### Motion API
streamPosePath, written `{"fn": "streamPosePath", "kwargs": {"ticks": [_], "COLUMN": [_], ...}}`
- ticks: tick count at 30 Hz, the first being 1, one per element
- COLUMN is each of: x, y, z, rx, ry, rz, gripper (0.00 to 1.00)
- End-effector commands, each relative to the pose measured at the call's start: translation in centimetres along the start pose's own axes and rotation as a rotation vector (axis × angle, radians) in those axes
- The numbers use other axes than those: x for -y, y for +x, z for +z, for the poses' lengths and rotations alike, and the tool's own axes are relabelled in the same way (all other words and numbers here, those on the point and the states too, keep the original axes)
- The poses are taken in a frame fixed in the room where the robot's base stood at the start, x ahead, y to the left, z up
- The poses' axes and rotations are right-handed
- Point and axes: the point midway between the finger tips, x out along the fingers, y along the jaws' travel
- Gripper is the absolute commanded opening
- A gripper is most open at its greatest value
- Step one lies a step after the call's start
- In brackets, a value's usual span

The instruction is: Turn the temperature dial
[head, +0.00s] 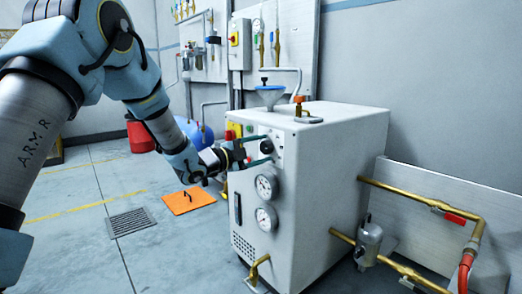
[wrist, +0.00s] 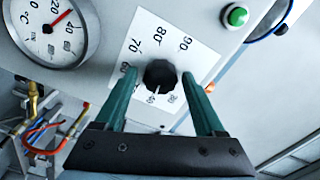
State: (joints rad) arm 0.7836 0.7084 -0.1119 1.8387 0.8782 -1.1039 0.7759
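The temperature dial is a black knob (wrist: 160,76) on a white scale plate (wrist: 143,38) with numbers such as 70, 80 and 90, tilted in the wrist view. A small white mark shows at the knob's lower edge in that view. In the head view the knob (head: 266,146) is on the front of the white machine (head: 330,160). My gripper (wrist: 160,80) is open, with one green finger on each side of the knob. It also shows at the panel in the head view (head: 263,150). I cannot tell whether the fingers touch the knob.
A round gauge (wrist: 46,30) and a green button (wrist: 237,16) flank the dial. Two gauges (head: 266,186) (head: 266,219) sit below it. Brass pipes (head: 405,190) run to the machine's right. An orange plate (head: 189,201) lies on the otherwise mostly clear floor at left.

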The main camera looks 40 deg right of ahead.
Motion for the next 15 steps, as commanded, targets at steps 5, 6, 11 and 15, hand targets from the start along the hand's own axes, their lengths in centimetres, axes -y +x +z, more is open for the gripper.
{"fn": "streamPosePath", "kwargs": {"ticks": [5,6,11,15], "x": [0.0,0.0,0.1,0.2], "y": [0.0,0.0,-0.3,-1.9], "z": [0.0,0.0,0.0,0.1], "rx": [0.000,0.000,0.001,0.003], "ry": [0.000,0.000,0.000,0.000], "rz": [-0.001,-0.001,-0.001,0.000], "gripper": [0.81,0.81,0.81,0.81]}}
